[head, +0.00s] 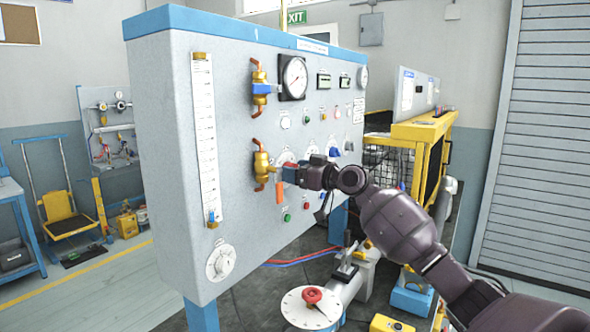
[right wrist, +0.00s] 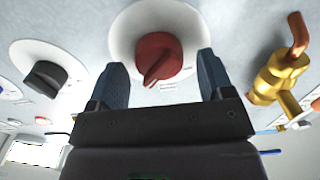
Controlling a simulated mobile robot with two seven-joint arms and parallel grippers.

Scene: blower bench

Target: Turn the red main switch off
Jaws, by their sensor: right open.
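The red main switch (right wrist: 160,57) is a round red knob with a raised grip, on a white round plate on the grey panel. In the right wrist view its grip slants toward the bottom left of the picture. My right gripper (right wrist: 160,66) is open, with one blue-grey finger on each side of the knob; I cannot tell whether they touch it. In the head view my right gripper (head: 288,174) is at the panel beside the lower brass valve and hides most of the switch. My left gripper is not in view.
The lower brass valve (head: 262,166) with its orange handle is close to my right gripper; a black knob (right wrist: 46,78) is on the other side. Green (head: 287,217) and red buttons sit below.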

